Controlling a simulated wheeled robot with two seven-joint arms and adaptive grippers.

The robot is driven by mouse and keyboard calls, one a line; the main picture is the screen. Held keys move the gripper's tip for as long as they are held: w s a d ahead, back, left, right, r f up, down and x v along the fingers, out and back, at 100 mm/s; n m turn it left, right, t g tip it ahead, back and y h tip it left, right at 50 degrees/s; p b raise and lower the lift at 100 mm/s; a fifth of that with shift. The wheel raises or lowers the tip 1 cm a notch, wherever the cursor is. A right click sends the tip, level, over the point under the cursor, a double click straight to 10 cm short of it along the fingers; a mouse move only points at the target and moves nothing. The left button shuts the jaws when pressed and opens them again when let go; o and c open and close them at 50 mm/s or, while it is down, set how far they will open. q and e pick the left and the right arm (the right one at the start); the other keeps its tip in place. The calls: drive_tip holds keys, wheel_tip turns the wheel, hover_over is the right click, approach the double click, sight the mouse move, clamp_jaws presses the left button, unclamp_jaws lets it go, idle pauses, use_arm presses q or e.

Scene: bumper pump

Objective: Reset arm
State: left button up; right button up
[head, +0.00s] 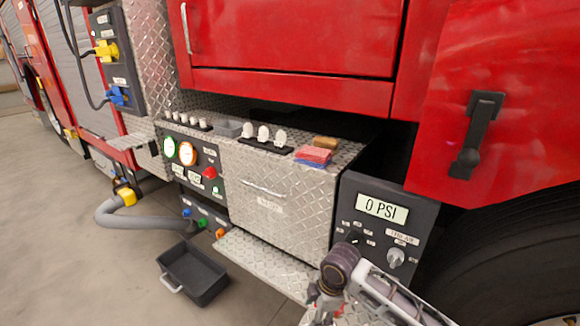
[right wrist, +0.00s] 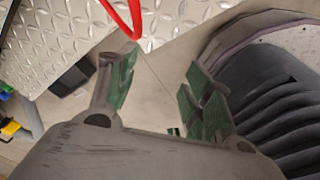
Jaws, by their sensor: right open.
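My right arm comes in at the bottom right of the head view, with the right gripper (head: 325,302) low in front of the diamond-plate step. In the right wrist view my right gripper (right wrist: 160,92) is open, with green pads on both fingers and nothing between them. My left gripper is in neither view. The bumper pump box (head: 275,200) stands closed beside the control panel (head: 385,235), whose display (head: 382,209) reads 0 PSI.
A dark tire (head: 510,265) is close to the right of my arm. A black bin (head: 192,272) and a grey hose (head: 145,218) lie on the floor at left. Red and blue cloths (head: 314,156) rest on the box top. A red curved piece (right wrist: 124,18) shows near the fingers.

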drive_tip(key=s+m+t+y, duration=0.1)
drive_tip(key=s+m+t, duration=0.1)
drive_tip(key=s+m, duration=0.5)
drive_tip(key=s+d+f+m+h, duration=0.1)
drive_tip(key=s+d+m, duration=0.35)
drive_tip(key=d, duration=0.25)
drive_tip(key=s+d+f+m+h, duration=0.1)
drive_tip(key=s+d+m+h, duration=0.1)
drive_tip(key=s+d+m, duration=0.35)
use_arm(q)
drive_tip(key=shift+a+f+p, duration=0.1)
drive_tip(key=shift+p, duration=0.6)
use_arm(e)
drive_tip(key=w+a+f+t+y, duration=0.2)
drive_tip(key=a+f+y, duration=0.1)
drive_tip(key=a+f, duration=0.3)
wheel_tip(320, 180, down, 2)
drive_tip(key=shift+f, duration=0.2)
